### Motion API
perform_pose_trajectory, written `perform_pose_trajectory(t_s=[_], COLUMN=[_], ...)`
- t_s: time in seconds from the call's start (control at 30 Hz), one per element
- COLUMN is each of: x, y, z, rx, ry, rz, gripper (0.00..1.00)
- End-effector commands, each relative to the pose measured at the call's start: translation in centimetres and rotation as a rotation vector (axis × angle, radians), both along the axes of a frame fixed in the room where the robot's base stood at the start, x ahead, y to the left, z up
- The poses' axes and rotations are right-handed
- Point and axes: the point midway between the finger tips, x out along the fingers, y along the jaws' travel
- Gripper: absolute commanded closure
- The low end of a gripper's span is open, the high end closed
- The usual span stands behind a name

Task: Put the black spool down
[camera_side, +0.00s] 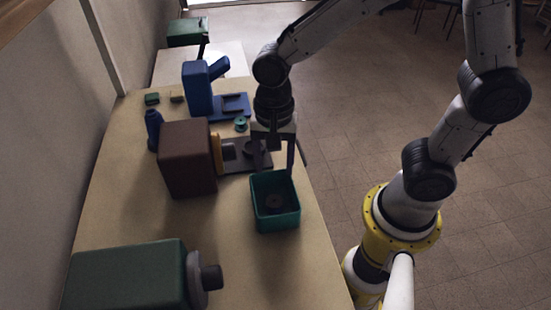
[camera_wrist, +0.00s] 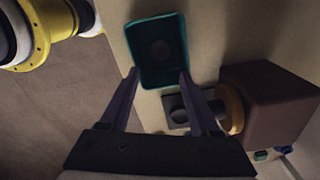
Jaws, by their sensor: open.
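A dark round piece, which looks like the black spool (camera_side: 274,202), lies on the floor of an open teal bin (camera_side: 261,216). In the wrist view the spool (camera_wrist: 160,48) shows faintly near the middle of the bin (camera_wrist: 146,80). My gripper (camera_side: 283,166) is above the table, by the bin's far side. In the wrist view my gripper (camera_wrist: 159,74) has its fingers wide apart with nothing between them, their tips overlapping the bin's near edge. The spool is apart from both fingers.
A brown box machine (camera_side: 187,158) with a yellow collar and dark base stands left of the bin. A blue machine (camera_side: 198,88) stands farther back, with a small teal spool (camera_side: 240,124) near it. A green machine (camera_side: 130,275) is at the front left. Bare table lies around the bin's front.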

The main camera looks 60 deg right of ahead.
Motion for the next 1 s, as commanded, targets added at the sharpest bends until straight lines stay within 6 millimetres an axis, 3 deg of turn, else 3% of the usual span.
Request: perform_pose_trajectory(t_s=[0.17,0.27,0.4,0.53,0.73,1.0], x=[-0.3,-1.2,-3.7,-6.4,-9.6,-10.5], y=[-1.1,-2.8,-5.6,-7.8,-9.5,-9.9], z=[2.3,4.8,8.5,10.8,12.3,12.4], rx=[0.013,0.019,-0.015,-0.092,-0.218,-0.267], ry=[-0.043,-0.114,-0.242,-0.346,-0.428,-0.442], rz=[0.08,0.218,0.479,0.715,0.969,1.06], gripper=[0.37,0.37,0.37,0.37,0.37,0.37])
